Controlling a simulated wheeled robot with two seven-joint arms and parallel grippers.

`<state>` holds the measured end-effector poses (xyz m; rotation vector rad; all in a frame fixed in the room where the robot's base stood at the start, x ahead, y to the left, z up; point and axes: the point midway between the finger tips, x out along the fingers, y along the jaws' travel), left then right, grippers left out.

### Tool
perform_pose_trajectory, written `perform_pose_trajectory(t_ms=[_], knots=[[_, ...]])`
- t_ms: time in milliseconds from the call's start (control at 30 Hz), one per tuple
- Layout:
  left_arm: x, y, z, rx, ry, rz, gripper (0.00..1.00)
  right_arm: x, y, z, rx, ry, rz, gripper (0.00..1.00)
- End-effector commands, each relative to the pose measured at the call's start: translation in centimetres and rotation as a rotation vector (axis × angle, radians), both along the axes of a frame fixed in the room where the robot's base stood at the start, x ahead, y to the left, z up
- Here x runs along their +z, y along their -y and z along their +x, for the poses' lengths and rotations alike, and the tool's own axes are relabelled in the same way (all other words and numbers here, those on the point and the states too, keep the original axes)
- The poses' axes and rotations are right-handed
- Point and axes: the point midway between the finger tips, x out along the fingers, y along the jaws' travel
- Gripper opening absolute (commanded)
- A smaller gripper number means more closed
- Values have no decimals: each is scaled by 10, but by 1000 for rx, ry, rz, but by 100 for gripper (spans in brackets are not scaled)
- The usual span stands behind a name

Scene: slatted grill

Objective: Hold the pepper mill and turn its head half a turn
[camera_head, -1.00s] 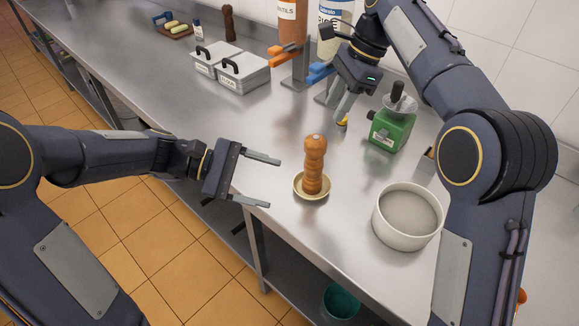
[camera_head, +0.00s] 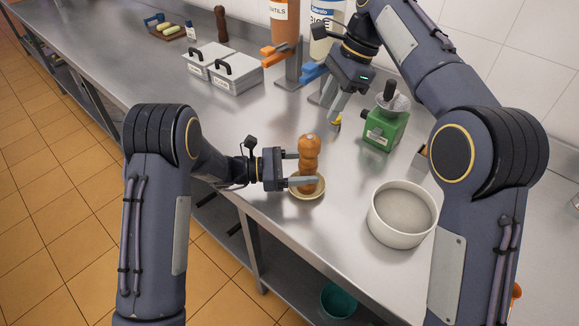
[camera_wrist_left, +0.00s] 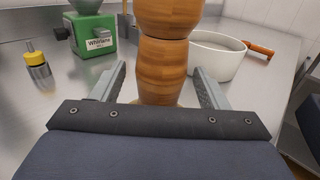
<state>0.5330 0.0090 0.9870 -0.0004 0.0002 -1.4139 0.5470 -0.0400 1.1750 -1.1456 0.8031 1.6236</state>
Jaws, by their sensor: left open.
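The wooden pepper mill (camera_head: 309,153) stands upright on a small beige dish (camera_head: 318,191) near the front edge of the steel counter. My left gripper (camera_head: 303,169) is open, with its fingers on either side of the mill's lower body. In the left wrist view the mill (camera_wrist_left: 164,68) rises between the two open fingertips (camera_wrist_left: 158,84), with gaps on both sides; its top is cut off. My right gripper (camera_head: 340,103) is over the counter behind the mill, away from it. Its fingers are seen close together, and their opening is unclear.
A white round pot (camera_head: 401,214) stands right of the mill, and a green grinder (camera_head: 384,130) behind it. Lidded metal containers (camera_head: 236,72) and a darker mill (camera_head: 221,25) stand farther back.

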Motion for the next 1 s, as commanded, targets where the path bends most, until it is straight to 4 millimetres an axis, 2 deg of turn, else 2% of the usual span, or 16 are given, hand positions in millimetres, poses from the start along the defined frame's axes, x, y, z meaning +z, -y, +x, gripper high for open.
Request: perform_pose_trajectory(t_ms=[100, 200, 567, 1000], knots=[[0, 16, 2, -3, 0, 1, 68, 0, 0, 0, 0, 0, 0, 36], [0, 24, 3, -2, 0, 1, 68, 0, 0, 0, 0, 0, 0, 36], [0, 28, 4, 0, 1, 1, 67, 0, 0, 0, 0, 0, 0, 36], [0, 27, 4, 0, 1, 0, 9, 0, 0, 0, 0, 0, 0, 36]])
